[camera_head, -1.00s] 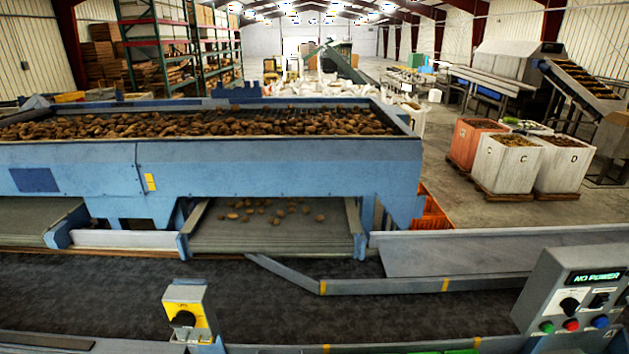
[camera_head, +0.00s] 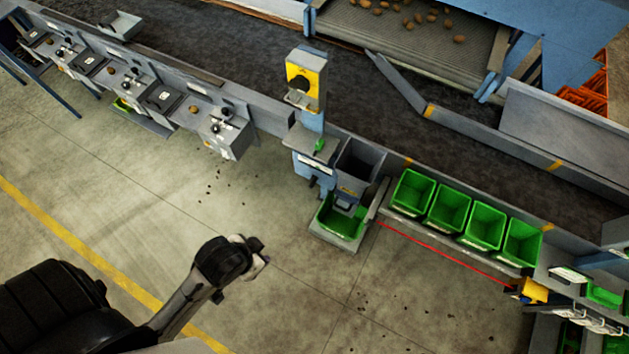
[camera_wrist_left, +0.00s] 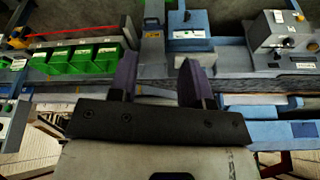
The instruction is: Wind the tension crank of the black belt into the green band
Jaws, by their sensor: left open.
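The black belt (camera_head: 250,55) runs diagonally behind the work stations in the head view. I cannot make out its tension crank or a green band for certain in either view. Grey boxes with dark knobs (camera_head: 222,125) stand along the belt's near side; one such box (camera_wrist_left: 275,38) shows at the right in the left wrist view. My left gripper (camera_head: 260,257) is low over the floor, apart from the stations. In the left wrist view its two fingers (camera_wrist_left: 158,82) are spread with nothing between them. My right gripper is in neither view.
A post carries a yellow switch box (camera_head: 303,78) with a black knob. Several green bins (camera_head: 447,208) line the belt's near edge. A red line (camera_head: 445,253) stretches below them. The floor (camera_head: 150,180) before the stations is mostly clear.

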